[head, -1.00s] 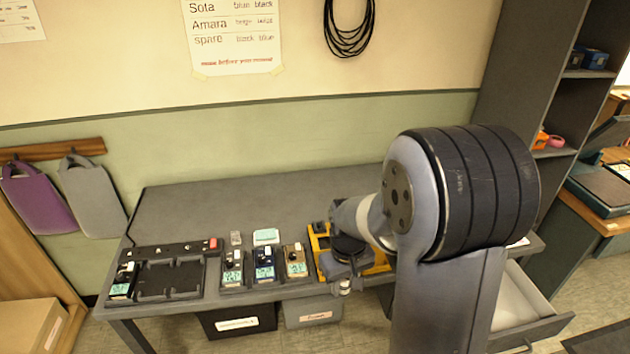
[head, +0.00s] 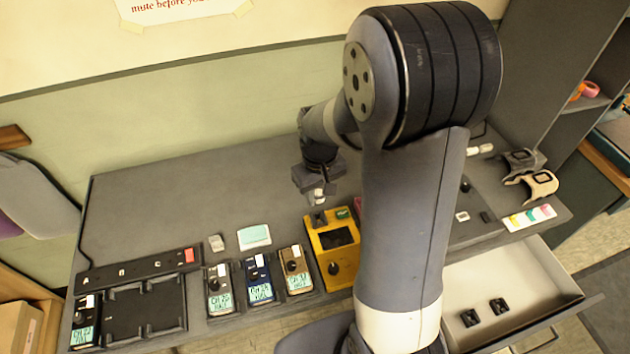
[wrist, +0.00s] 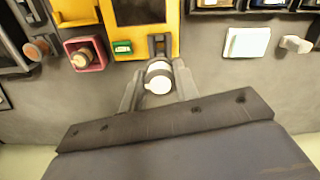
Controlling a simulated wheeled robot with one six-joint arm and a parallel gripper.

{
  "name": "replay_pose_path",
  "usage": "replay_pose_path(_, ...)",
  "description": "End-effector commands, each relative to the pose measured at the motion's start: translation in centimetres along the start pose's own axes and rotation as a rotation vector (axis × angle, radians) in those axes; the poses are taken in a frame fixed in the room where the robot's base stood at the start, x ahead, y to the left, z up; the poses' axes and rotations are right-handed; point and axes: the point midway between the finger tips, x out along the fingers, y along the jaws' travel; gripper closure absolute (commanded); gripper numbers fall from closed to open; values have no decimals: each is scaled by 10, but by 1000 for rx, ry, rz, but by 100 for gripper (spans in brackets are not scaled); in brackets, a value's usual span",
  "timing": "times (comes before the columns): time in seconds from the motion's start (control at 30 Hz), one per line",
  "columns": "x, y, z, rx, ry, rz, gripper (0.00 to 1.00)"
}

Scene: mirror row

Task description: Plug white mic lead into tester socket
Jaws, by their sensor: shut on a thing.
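The yellow tester (head: 345,268) lies on the bench, and its body also fills the top middle of the wrist view (wrist: 170,40). Its dark socket block (wrist: 157,44) sits at the tester's edge and shows in the head view (head: 318,218). My gripper (wrist: 158,88) is shut on the white mic lead plug (wrist: 158,72), right beside the socket block and in line with it. I cannot tell whether the plug touches or enters the socket. In the head view my gripper (head: 317,194) is at the tester's back edge, with the white plug showing between the fingers.
Several bodypacks, such as the blue one (head: 258,280), stand left of the tester. A charging tray (head: 145,308) is further left. A pink-red holder (wrist: 85,55) with a round plug is beside the tester. An open drawer (head: 505,285) juts out at right. The bench behind is clear.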

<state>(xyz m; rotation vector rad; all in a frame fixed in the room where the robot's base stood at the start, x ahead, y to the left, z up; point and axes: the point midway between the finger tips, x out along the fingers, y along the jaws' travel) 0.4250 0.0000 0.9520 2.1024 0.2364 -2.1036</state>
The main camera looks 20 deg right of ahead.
Motion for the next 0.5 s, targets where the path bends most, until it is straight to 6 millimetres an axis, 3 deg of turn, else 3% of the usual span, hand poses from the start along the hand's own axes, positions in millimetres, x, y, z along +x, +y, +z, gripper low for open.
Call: replay_pose_path(0.5, 47, 0, 0, 0, -1, 0, 92)
